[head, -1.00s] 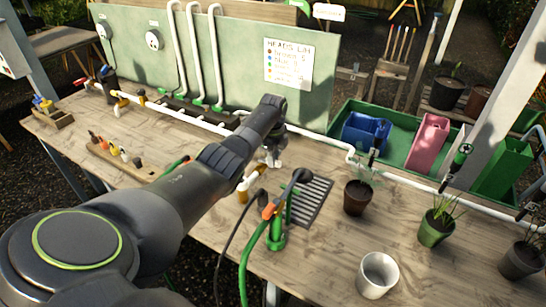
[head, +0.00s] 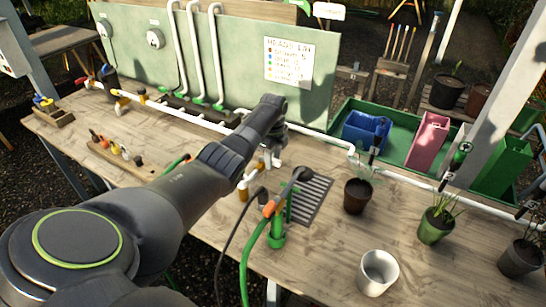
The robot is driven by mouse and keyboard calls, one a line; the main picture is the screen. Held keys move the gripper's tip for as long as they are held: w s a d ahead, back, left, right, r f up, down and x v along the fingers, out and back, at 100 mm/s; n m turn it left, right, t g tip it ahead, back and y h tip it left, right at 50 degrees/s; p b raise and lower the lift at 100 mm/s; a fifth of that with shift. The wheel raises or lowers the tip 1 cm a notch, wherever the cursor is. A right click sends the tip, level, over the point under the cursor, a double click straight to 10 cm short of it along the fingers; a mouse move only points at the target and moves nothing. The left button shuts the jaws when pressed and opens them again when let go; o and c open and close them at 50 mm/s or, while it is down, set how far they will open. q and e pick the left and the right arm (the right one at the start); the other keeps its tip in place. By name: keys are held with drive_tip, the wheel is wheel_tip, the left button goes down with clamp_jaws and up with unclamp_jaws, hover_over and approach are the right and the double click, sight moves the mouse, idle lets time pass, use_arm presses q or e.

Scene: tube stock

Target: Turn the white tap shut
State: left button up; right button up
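A small white fitting (head: 250,177) with brass-coloured ends stands on the bench behind the green hose stand. It may be the white tap, but my arm covers much of that spot. My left gripper (head: 275,152) points down just beside its upper right side. My wrist hides most of the fingers, so I cannot tell whether they are open, shut or touching the fitting. My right gripper is out of view.
A green hose stand (head: 277,236) with a black-and-orange head stands close in front, beside a drain grate (head: 309,198). A white cup (head: 378,272) and potted plants (head: 437,226) stand to the right. A white pipe (head: 185,118) runs along the bench.

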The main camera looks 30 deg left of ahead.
use_arm(q)
drive_tip(key=shift+r, duration=0.1)
drive_tip(key=shift+w+r, duration=0.1)
drive_tip(key=shift+r, duration=0.15)
wheel_tip(320, 180, up, 17)
idle(0.3)
drive_tip(key=shift+f, duration=0.15)
idle(0.4)
